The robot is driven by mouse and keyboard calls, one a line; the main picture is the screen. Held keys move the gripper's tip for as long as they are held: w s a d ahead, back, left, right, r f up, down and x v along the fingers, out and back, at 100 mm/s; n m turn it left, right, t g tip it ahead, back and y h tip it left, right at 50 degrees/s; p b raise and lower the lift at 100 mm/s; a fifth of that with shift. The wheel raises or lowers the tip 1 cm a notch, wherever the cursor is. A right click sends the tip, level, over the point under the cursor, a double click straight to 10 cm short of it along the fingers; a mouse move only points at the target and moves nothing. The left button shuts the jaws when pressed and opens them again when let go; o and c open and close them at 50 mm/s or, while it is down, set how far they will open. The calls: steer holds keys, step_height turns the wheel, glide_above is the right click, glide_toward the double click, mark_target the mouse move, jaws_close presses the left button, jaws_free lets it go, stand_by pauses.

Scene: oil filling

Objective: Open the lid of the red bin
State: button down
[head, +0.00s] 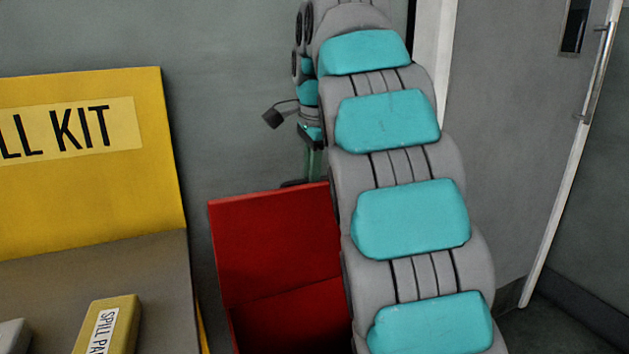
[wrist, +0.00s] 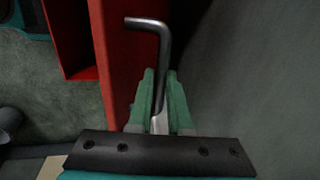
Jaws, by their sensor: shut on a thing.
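The red bin (head: 290,325) stands on the floor at the lower middle of the head view, partly hidden by my arm. Its red lid (head: 272,245) stands raised at the back, with the dark red inside open in front of it. In the wrist view the lid (wrist: 118,55) runs along the left of my fingers. My gripper (wrist: 160,110) is shut on a bent grey metal handle (wrist: 158,50) beside the lid's face. In the head view my gripper (head: 314,165) is at the lid's top edge, mostly hidden behind my arm.
A yellow spill kit box (head: 170,150) with its lid up stands at the left, holding a labelled yellow pack (head: 118,320). A grey wall is close behind the bin. A grey door (head: 520,120) with a long handle is at the right.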

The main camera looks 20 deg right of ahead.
steer(key=c, duration=0.8)
jaws_free()
steer(key=shift+c, duration=0.2)
